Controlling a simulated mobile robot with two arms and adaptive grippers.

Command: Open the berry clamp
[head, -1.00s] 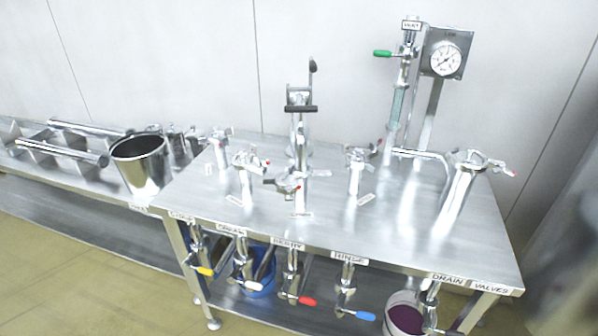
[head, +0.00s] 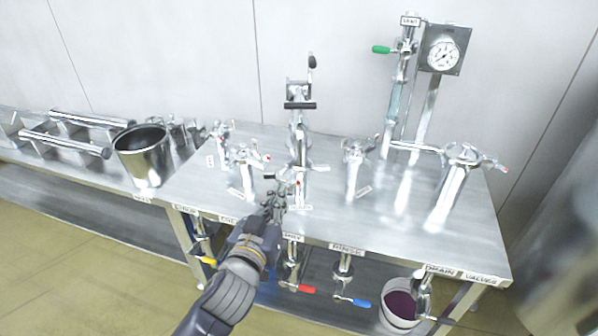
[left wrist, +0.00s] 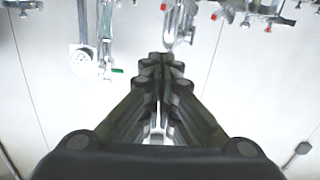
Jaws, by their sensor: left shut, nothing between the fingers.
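The berry clamp (head: 284,184) is a small metal clamp on a pipe stub at the table's front middle, in front of the tall central fitting. It is small and partly covered by my left gripper, so I cannot tell whether it is open or closed. My left gripper (head: 277,200) is shut and empty, its fingertips at or just in front of the clamp. I cannot tell if they touch. In the left wrist view the shut fingers (left wrist: 165,62) point at metal fittings at the top, where the picture appears upside down. My right gripper is in neither view.
Other clamped stubs stand left (head: 246,160) and right (head: 357,152) on the steel table (head: 330,215). The tall central fitting (head: 300,125) rises close behind. Coloured valve handles, including a red one (head: 303,289), hang below the front edge. A steel pot (head: 145,165) stands left.

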